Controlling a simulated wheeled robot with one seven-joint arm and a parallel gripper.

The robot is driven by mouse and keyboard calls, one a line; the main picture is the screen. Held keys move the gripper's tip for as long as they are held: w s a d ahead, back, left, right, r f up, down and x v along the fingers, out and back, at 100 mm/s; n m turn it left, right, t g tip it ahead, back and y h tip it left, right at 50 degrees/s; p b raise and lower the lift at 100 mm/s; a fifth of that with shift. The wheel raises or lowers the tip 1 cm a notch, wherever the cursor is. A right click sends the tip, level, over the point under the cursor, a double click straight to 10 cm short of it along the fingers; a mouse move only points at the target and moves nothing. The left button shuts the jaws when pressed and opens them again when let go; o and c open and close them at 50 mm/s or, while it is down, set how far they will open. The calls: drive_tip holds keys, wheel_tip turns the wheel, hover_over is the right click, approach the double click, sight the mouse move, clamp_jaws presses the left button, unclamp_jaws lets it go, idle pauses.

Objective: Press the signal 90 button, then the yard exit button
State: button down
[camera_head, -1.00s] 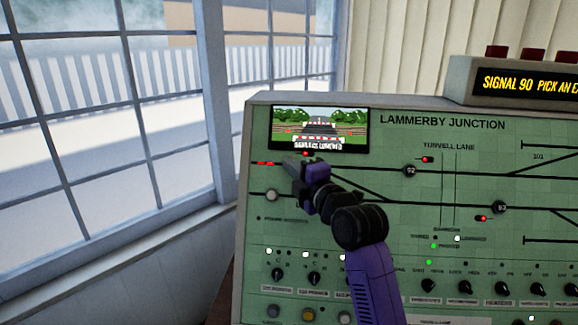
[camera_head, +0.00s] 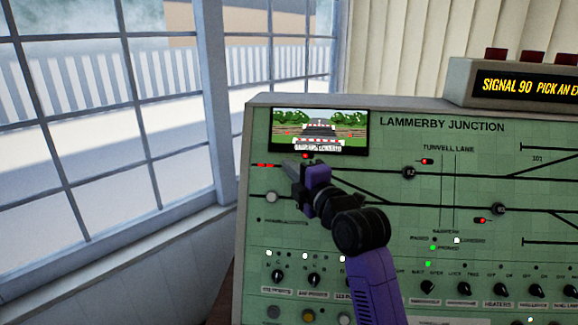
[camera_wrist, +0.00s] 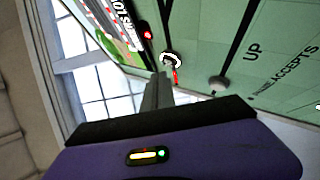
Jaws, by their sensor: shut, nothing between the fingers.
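My gripper (camera_head: 288,164) is shut and empty, its tips close to the upper left of the green panel, below the small screen. In the wrist view the closed fingers (camera_wrist: 158,88) point at a round button with a white ring (camera_wrist: 171,60), beside a red light and a red track mark. I cannot tell whether they touch. In the head view the gripper hides this button; no "signal 90" label is readable on it. The display (camera_head: 525,86) reads "SIGNAL 90 PICK AN EX", cut off by the frame. I cannot identify a yard exit button.
The panel (camera_head: 400,143), headed Lammerby Junction, carries black round buttons 92 (camera_head: 409,173) and 93 (camera_head: 499,209), and a pale button (camera_head: 271,197) at lower left. Knobs (camera_head: 465,288) line its lower part. The screen (camera_head: 320,131) is just above my gripper. A window stands left.

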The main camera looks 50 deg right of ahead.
drive_tip(key=s+a+r+p, duration=0.2)
drive_tip(key=a, duration=0.1)
drive_tip(key=shift+s+a+r, duration=0.2)
drive_tip(key=shift+s+a, duration=0.05)
drive_tip(key=shift+s, duration=0.05)
idle(0.4)
idle(2.2)
